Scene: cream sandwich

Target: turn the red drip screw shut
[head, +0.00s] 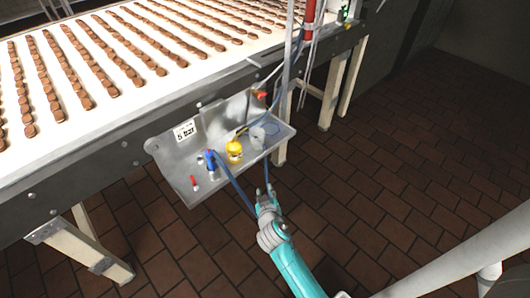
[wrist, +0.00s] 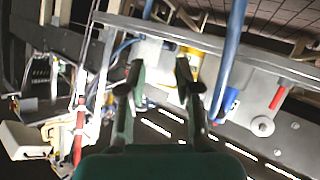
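A small red screw-like pin (head: 194,181) stands at the lower left of the metal tray. In the wrist view, a red pin (wrist: 277,97) shows at the right, beside a blue part. A red knob (head: 262,95) sits higher, at the tray's back. I cannot tell for sure which red part is the drip screw. My gripper (head: 264,189) is in front of the tray's near edge, apart from both. Its fingers (wrist: 160,70) are spread, with nothing seen held between them.
The metal tray (head: 175,165) holds a yellow round part (head: 235,150) and a blue fitting (head: 210,160). A blue hose (head: 235,190) runs from the fitting down past my gripper. A conveyor (head: 130,85) with rows of brown biscuits lies behind. The tiled floor (head: 400,180) at right is clear.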

